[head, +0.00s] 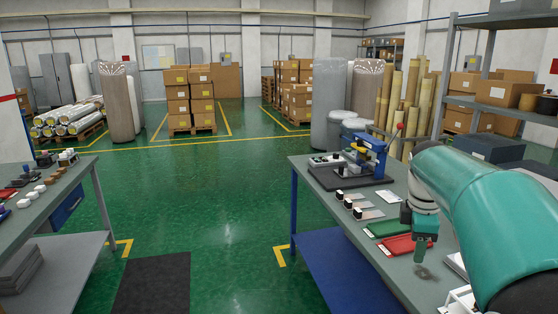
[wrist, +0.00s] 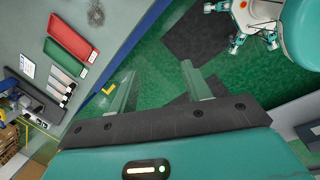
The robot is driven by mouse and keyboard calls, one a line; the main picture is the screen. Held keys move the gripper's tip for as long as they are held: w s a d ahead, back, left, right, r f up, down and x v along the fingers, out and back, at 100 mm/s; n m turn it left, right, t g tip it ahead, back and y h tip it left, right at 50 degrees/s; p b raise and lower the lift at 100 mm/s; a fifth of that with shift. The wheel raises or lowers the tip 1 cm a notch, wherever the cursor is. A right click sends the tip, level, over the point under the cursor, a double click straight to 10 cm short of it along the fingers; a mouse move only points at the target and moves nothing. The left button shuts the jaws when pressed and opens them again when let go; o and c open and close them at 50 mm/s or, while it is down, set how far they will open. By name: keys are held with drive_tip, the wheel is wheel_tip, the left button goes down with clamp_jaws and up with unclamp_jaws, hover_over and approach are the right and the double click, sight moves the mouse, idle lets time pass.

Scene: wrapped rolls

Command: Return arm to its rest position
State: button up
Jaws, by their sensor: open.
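My arm, teal, reaches in from the right of the head view, with my gripper (head: 422,258) hanging down over the right-hand workbench (head: 322,193), near a red tray (head: 400,245). In the wrist view my gripper (wrist: 155,90) shows two fingers spread apart with nothing between them. Green floor shows beyond the fingers there. The red tray also shows in the wrist view (wrist: 72,38), left of the fingers and apart from them. A green tray (head: 388,228) lies beside the red one.
The bench holds a blue machine (head: 366,155) on a dark base and several small black-and-white items (head: 348,202). A grey shelf rack (head: 490,100) stands behind it at right. Another bench (head: 50,195) is at left. Green floor (head: 220,200) between the benches is clear, with a dark mat (head: 153,283).

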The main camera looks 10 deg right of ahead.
drive_tip(key=s+a+m+t, duration=0.1)
drive_tip(key=s+a+m, duration=0.2)
drive_tip(key=a, duration=0.4)
drive_tip(key=s+a+m+t, duration=0.1)
drive_tip(key=s+a+m, duration=0.1)
drive_tip(key=s+a, duration=0.35)
drive_tip(key=s+a+f+m+t+y, duration=0.1)
drive_tip(key=s+a+f+m, duration=0.1)
drive_tip(key=a, duration=0.4)
drive_tip(key=s+a+f+m+t, duration=0.1)
drive_tip(key=s+a+f+m, duration=0.2)
drive_tip(key=s+a+m, duration=0.2)
drive_tip(key=shift+s+a+f+y, duration=0.3)
drive_tip(key=shift+s+a+y, duration=0.15)
drive_tip(key=shift+s, duration=0.4)
drive_tip(key=shift+c, duration=1.3)
drive_tip(key=shift+d+m, duration=0.15)
drive_tip(key=shift+m, duration=0.15)
